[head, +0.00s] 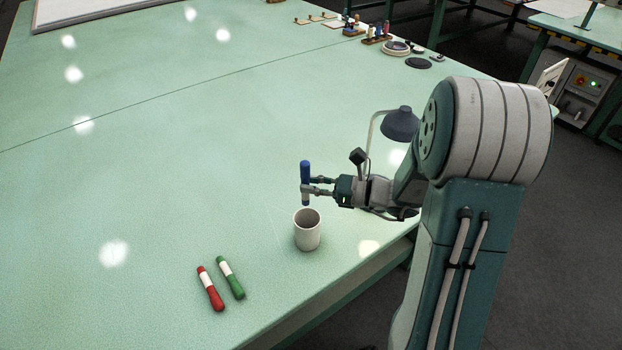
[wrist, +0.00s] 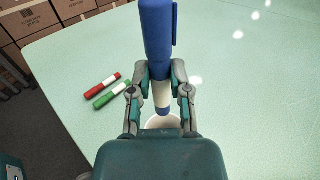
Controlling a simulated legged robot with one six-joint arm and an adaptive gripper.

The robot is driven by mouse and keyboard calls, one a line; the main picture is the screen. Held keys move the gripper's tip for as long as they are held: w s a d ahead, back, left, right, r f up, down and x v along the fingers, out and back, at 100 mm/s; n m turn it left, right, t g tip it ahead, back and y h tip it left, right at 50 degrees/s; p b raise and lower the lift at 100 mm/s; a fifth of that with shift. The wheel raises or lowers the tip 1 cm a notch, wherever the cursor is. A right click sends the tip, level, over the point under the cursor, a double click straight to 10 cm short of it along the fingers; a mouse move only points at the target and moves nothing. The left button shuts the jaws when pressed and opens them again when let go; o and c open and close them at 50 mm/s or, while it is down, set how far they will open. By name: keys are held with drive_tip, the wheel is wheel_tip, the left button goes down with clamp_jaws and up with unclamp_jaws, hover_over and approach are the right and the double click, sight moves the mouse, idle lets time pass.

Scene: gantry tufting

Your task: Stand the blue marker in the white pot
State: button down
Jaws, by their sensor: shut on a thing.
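The blue marker (head: 305,171) is upright in my gripper (head: 308,188), which is shut on its white middle band. In the head view its lower end is just above the rim of the white pot (head: 307,232), with the pot's open mouth below. In the wrist view the marker (wrist: 157,40) stands between the two fingers of my gripper (wrist: 161,90). The pot's rim (wrist: 152,123) shows behind the marker's lower end, and the rest of the pot is hidden by my gripper's body.
A red marker (head: 211,289) and a green marker (head: 231,278) lie on the green table (head: 160,180) left of the pot. A lamp (head: 399,123) stands behind my arm. Spools (head: 376,34) and small discs are at the far edge. The table's left and middle are clear.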

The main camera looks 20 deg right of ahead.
drive_tip(key=shift+f, duration=4.55)
drive_tip(key=shift+c, duration=2.4)
unclamp_jaws()
drive_tip(key=v, duration=1.2)
drive_tip(key=shift+w+f, duration=0.1)
